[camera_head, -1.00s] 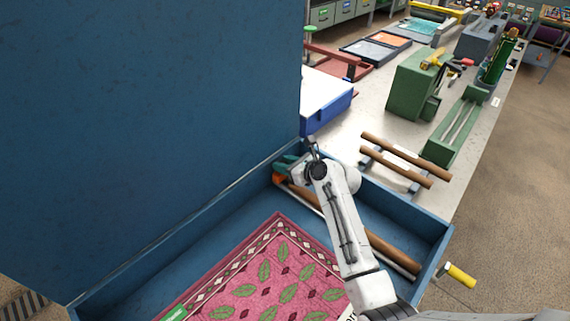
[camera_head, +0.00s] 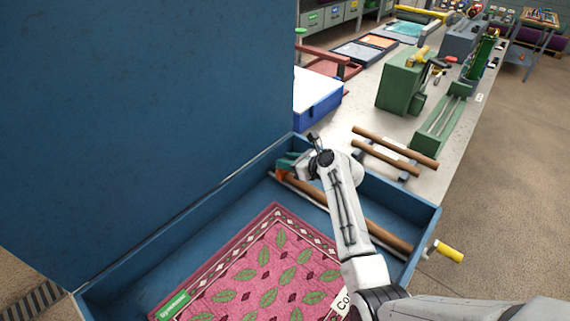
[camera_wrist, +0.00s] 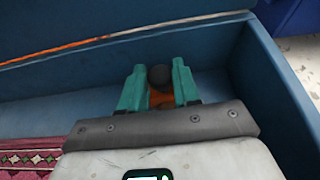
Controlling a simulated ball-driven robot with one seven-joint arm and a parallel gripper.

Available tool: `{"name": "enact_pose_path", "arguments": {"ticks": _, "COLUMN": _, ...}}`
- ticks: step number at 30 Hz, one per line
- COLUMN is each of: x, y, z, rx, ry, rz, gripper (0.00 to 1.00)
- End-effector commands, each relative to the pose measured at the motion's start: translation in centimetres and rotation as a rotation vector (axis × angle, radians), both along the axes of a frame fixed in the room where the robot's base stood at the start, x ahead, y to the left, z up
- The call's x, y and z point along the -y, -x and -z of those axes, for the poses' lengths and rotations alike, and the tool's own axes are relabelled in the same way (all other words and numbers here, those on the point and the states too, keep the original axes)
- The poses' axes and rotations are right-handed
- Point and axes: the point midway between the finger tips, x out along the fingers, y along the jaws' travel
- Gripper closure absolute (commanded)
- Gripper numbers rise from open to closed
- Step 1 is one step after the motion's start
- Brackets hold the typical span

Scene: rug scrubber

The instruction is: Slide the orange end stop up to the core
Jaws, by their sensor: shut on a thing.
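The orange end stop (camera_head: 281,174) is at the far left end of the blue box, by the end of the brown core (camera_head: 390,235). My gripper (camera_head: 288,163) has teal fingers and is shut on the end stop. In the wrist view, the fingers (camera_wrist: 160,86) stand on both sides of a dark round knob (camera_wrist: 160,76), with the stop's orange body (camera_wrist: 162,100) partly visible below it. My arm covers part of the core in the head view. I cannot tell whether the stop touches the core.
The blue box wall (camera_head: 405,195) runs close behind the core. A patterned pink rug (camera_head: 255,265) lies in the box. A yellow-handled crank (camera_head: 447,251) sticks out at the right. More brown rollers (camera_head: 395,145) lie on the bench beyond.

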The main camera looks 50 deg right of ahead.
Motion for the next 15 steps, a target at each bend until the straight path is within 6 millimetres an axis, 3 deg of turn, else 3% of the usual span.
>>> {"name": "enact_pose_path", "arguments": {"ticks": 3, "x": 0.08, "y": 0.07, "z": 0.07, "rx": -0.001, "ry": 0.000, "rz": 0.002, "gripper": 1.00}}
{"name": "enact_pose_path", "arguments": {"ticks": 4, "x": 0.08, "y": 0.07, "z": 0.08, "rx": -0.001, "ry": 0.000, "rz": 0.002, "gripper": 0.68}}
{"name": "enact_pose_path", "arguments": {"ticks": 11, "x": 0.06, "y": 0.04, "z": 0.03, "rx": 0.000, "ry": 0.000, "rz": 0.002, "gripper": 0.46}}
{"name": "enact_pose_path", "arguments": {"ticks": 15, "x": 0.04, "y": 0.04, "z": 0.02, "rx": 0.000, "ry": 0.000, "rz": 0.002, "gripper": 0.46}}
